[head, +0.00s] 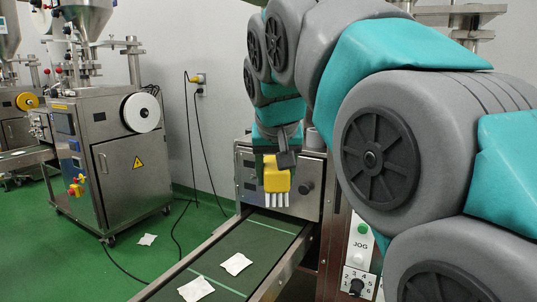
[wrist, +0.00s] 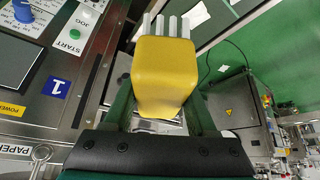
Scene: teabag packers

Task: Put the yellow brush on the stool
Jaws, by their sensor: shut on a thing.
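The yellow brush (head: 277,178) has a yellow block body and pale bristles that point down in the head view. My gripper (head: 275,157) is shut on its upper end and holds it in the air in front of a steel machine panel, above the far end of the conveyor. In the wrist view the brush (wrist: 163,75) sits between the two fingers of my gripper (wrist: 163,108), with its bristles pointing away from my wrist. No stool can be made out in either view.
A green conveyor belt (head: 240,245) with white teabag packets (head: 236,264) runs below the brush. A steel packing machine (head: 132,170) stands at the left. A black cable hangs along the wall. Green floor (head: 85,265) is mostly open at the left, with a packet (head: 147,240) on it.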

